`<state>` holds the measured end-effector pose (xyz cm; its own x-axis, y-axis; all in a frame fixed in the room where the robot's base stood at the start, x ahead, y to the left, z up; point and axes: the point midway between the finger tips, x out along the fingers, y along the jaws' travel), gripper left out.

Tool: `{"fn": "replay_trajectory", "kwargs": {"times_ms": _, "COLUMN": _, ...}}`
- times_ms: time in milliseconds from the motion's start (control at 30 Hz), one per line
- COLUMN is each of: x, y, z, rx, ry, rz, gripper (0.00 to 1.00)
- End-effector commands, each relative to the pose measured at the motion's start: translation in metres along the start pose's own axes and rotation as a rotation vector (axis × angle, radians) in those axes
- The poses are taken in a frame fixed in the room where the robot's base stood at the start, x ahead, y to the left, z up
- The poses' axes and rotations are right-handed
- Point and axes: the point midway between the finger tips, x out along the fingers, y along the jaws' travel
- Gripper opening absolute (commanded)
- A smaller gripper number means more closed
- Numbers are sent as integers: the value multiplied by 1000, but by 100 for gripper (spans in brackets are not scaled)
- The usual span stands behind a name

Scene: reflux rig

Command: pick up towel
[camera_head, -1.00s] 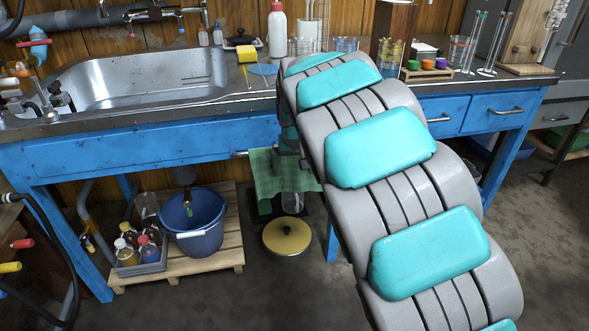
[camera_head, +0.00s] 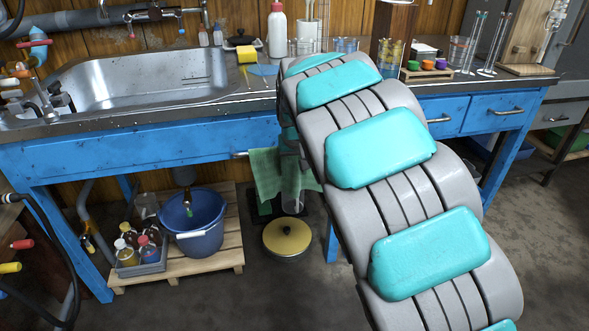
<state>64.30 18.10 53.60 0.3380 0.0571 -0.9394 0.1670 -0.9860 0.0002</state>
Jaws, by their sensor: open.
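The green towel (camera_head: 267,175) hangs below the front edge of the blue bench, at a short rail (camera_head: 240,155), left of my arm. Its cloth falls in uneven folds, and its right side is partly covered by my arm. My gripper (camera_head: 291,152) shows only as a dark part at the towel's upper right, beside my arm's far end. It is open. My arm hides most of it, and I cannot tell whether its fingers touch the cloth.
The blue bench (camera_head: 150,142) has a steel sink (camera_head: 145,80) at left. Below stand a blue bucket (camera_head: 200,240) and a bottle crate (camera_head: 140,262) on a wooden pallet (camera_head: 228,255). A round yellow-topped object (camera_head: 286,238) lies on the floor under the towel. Glassware crowds the bench top.

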Motion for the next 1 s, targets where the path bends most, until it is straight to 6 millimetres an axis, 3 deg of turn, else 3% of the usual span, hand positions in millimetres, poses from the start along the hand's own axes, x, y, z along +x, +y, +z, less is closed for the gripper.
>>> {"fn": "replay_trajectory", "kwargs": {"times_ms": 733, "x": 0, "y": 0, "z": 0, "rx": 0, "ry": 0, "rz": 0, "gripper": 11}}
{"fn": "replay_trajectory", "kwargs": {"times_ms": 833, "x": -1, "y": 0, "z": 0, "rx": 0, "ry": 0, "rz": 0, "gripper": 0}}
{"fn": "replay_trajectory", "kwargs": {"times_ms": 1000, "x": -18, "y": 0, "z": -8, "rx": 0, "ry": 2, "rz": 0, "gripper": 0}}
